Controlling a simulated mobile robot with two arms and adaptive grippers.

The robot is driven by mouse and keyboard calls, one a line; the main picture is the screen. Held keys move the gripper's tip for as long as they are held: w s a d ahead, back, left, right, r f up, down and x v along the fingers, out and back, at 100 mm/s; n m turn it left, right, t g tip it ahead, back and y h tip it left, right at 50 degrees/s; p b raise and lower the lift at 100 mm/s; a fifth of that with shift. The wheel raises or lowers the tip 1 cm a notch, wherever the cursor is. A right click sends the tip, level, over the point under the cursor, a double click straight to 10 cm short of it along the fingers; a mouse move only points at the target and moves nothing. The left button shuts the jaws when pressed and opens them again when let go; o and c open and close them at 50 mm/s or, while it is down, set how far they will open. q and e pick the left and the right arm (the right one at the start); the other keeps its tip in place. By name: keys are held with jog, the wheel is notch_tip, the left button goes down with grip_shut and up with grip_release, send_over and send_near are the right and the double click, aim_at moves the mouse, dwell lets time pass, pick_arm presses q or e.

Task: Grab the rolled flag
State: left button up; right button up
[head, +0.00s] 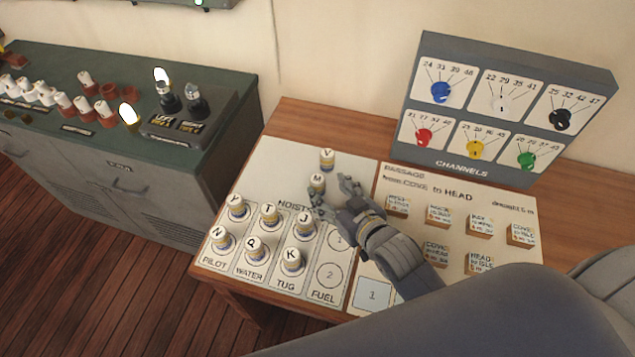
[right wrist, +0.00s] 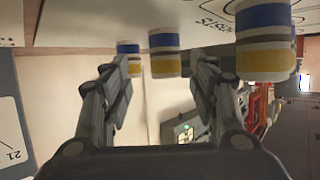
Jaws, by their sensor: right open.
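Several rolled flags stand upright as short cream, blue and yellow cylinders with lettered tops on the HOISTS board (head: 262,172). Flag M (head: 317,183) and flag V (head: 327,158) stand at the board's upper right, apart from the others. My right gripper (head: 333,196) is open and empty, its fingertips just right of and below flag M. In the right wrist view, a rolled flag (right wrist: 165,52) shows between the spread fingers (right wrist: 163,75), beyond the tips; I cannot tell whether they touch it. My left gripper is not in view.
Flags J (head: 305,224), T (head: 269,215) and K (head: 292,262) stand left of and below the gripper. The PASSAGE board (head: 455,190) with small blocks lies at right. The CHANNELS panel (head: 490,108) rises behind. A green-topped cabinet (head: 110,160) stands at left.

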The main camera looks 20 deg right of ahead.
aim_at(321, 186)
jog(key=shift+w+a+f+p, duration=0.1)
jog(key=shift+w+a+p, duration=0.15)
jog(key=shift+w, duration=0.25)
jog(key=shift+w+a+p, duration=0.2)
jog(key=shift+w+p, duration=0.05)
jog(key=shift+w, duration=0.2)
jog(key=x, duration=0.3)
jog(key=shift+a+p, duration=0.1)
jog(key=shift+p, duration=0.2)
jog(key=shift+w+f, duration=0.15)
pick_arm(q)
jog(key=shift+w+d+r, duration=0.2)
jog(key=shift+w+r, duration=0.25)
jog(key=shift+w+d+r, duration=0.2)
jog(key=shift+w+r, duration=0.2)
pick_arm(e)
jog(key=c, duration=1.1)
